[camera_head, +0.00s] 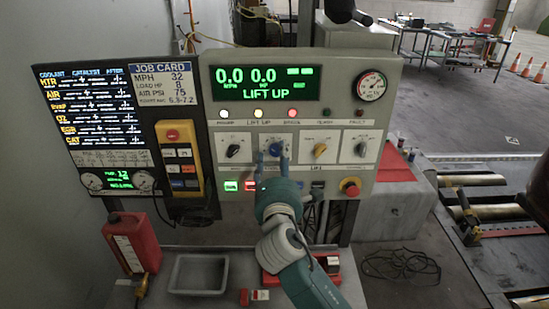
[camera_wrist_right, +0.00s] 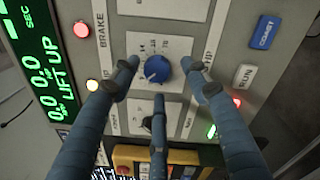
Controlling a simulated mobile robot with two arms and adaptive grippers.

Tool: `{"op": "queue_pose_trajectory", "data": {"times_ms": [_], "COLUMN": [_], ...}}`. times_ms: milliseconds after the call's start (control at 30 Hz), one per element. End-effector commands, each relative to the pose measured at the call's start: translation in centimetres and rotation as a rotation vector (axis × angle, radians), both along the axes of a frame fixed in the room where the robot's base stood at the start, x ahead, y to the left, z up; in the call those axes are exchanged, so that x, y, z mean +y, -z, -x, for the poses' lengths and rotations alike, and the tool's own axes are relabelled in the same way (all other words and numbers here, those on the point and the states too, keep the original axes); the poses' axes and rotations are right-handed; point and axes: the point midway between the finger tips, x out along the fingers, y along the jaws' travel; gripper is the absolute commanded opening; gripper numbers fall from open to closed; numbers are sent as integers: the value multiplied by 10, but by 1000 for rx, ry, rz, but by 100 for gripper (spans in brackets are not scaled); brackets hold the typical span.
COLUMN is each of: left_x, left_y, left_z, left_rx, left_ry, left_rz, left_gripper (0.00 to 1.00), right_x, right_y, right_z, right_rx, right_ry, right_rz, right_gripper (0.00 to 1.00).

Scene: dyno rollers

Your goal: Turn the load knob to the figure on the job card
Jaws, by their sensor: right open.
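The job card (camera_head: 160,82) is on the upper left panel and reads MPH 32, LOAD HP 8, AIM PSI 75. A blue knob (camera_head: 276,148) on a white dial plate, which I take for the load knob, is on the console; it also shows in the wrist view (camera_wrist_right: 157,69). My right gripper (camera_head: 272,166) is in front of it. In the wrist view its three dark fingers (camera_wrist_right: 161,86) are spread open around the knob, with no clear contact. The knob's exact setting is too small to read. My left gripper is not in view.
The green display (camera_head: 265,81) reads 0.0, 0.0 and LIFT UP. A black knob (camera_head: 233,150) and an orange knob (camera_head: 320,149) flank the blue one. A red stop button (camera_head: 350,187) is lower right. A grey tray (camera_head: 198,274) and red can (camera_head: 132,242) stand below.

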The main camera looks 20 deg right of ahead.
Motion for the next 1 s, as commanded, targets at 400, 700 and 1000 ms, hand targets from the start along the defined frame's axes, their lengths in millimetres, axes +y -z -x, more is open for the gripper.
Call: {"op": "queue_pose_trajectory", "data": {"times_ms": [400,700,1000], "left_x": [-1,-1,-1], "left_y": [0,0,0], "left_z": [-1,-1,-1], "left_rx": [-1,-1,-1], "left_ry": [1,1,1], "left_rz": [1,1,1], "left_gripper": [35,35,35], "right_x": [23,29,30], "right_y": [5,6,5], "right_z": [81,102,102], "right_rx": [7,6,5], "right_ry": [-3,-2,-3], "right_rz": [-5,-2,-2], "right_gripper": [46,46,46]}}
